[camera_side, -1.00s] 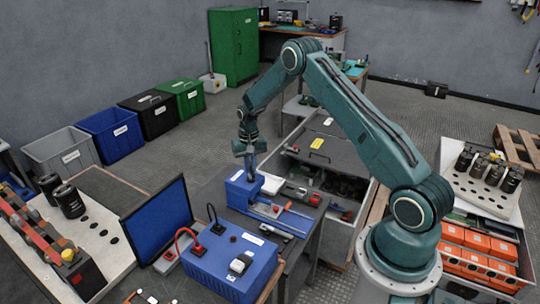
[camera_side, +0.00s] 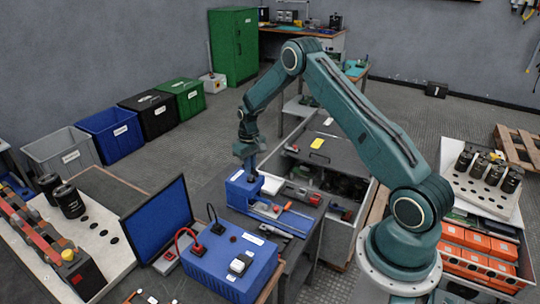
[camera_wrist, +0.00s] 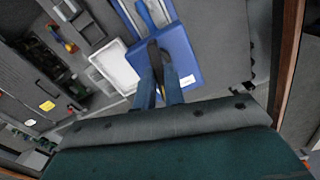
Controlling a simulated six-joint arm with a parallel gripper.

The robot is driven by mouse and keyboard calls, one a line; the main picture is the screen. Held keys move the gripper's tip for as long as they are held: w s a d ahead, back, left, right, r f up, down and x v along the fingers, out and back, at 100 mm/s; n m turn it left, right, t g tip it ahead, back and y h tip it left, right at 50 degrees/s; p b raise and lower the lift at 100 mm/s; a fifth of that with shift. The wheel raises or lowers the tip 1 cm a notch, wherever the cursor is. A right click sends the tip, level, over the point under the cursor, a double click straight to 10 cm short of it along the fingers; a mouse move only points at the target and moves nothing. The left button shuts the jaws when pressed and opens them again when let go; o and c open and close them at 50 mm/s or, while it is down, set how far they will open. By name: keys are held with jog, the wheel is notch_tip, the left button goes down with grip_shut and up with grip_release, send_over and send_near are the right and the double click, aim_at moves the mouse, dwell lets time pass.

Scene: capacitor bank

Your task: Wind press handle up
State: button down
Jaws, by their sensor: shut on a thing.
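The blue press (camera_side: 241,192) stands on the small grey bench, with a white label on its front. My gripper (camera_side: 252,177) points down right over the press top. In the wrist view the blue press body (camera_wrist: 178,55) lies beyond my gripper (camera_wrist: 158,84). The dark press handle (camera_wrist: 154,54) reaches in between the two blue fingers, which are shut on it. Most of the handle is hidden by the gripper in the side view, so its height is hard to tell there.
A white tray (camera_wrist: 113,67) sits beside the press. Tools and a blue rail (camera_side: 270,213) lie in front of it on the bench. A blue tester box (camera_side: 230,262) with red and black leads and a dark monitor (camera_side: 158,222) stand nearby. An open drawer unit (camera_side: 330,185) is to the right.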

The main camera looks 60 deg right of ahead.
jog(key=shift+n, duration=0.4)
jog(key=n, duration=0.3)
jog(key=shift+n, duration=1.5)
jog(key=shift+n, duration=3)
